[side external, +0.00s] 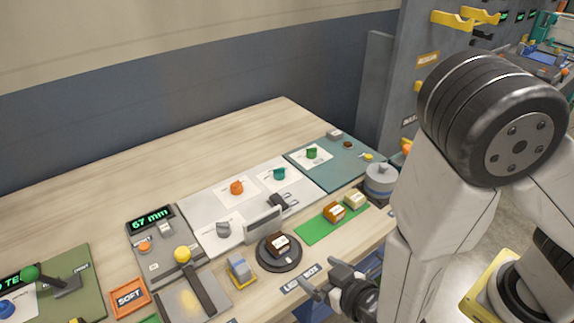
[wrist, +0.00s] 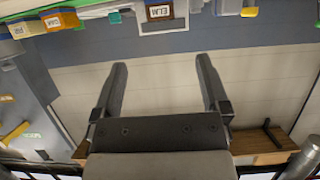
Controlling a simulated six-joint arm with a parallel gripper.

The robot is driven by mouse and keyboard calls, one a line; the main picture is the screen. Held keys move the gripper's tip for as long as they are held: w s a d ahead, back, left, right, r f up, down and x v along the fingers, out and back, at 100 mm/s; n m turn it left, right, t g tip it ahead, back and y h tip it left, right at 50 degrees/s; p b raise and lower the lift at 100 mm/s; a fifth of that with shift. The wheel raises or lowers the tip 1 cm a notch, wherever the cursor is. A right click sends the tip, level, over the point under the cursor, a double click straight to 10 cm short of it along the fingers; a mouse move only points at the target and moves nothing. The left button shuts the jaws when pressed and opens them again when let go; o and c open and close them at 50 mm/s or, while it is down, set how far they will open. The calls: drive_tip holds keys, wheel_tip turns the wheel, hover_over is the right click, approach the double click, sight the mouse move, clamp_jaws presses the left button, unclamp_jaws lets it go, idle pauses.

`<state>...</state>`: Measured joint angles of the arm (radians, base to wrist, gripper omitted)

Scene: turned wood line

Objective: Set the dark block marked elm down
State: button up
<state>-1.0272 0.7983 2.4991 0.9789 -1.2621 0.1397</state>
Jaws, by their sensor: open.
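The dark brown block marked elm (side external: 278,244) sits on a round dark disc (side external: 264,260) near the front edge of the bench. In the wrist view the elm block (wrist: 165,25) shows at the top, its white label readable, beyond the fingertips. My gripper (side external: 318,279) is in front of the bench edge, to the lower right of the disc, apart from the block. In the wrist view my gripper (wrist: 162,64) has its two fingers wide apart with nothing between them.
An orange block (side external: 334,213) and a pale block (side external: 354,201) stand on a green mat (side external: 314,233) right of the disc. A block in a yellow-and-grey holder (side external: 240,270) stands to its left. Behind are a grey panel with knobs and a 67 mm gauge (side external: 150,218). The bench's back is bare.

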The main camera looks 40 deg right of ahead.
drive_tip(key=shift+w, duration=0.1)
idle(0.3)
drive_tip(key=w+d+r+g+y, duration=0.1)
drive_tip(key=w+d+r+g, duration=0.2)
drive_tip(key=w+d+g, duration=0.3)
drive_tip(key=s+d+r+g, duration=0.2)
drive_tip(key=s+d, duration=0.1)
drive_tip(key=d, duration=0.3)
drive_tip(key=s+d+r+g+h, duration=0.1)
drive_tip(key=s+d+r+g, duration=0.2)
drive_tip(key=d, duration=0.4)
drive_tip(key=shift+r, duration=0.25)
drive_tip(key=shift+w, duration=0.1)
idle(0.5)
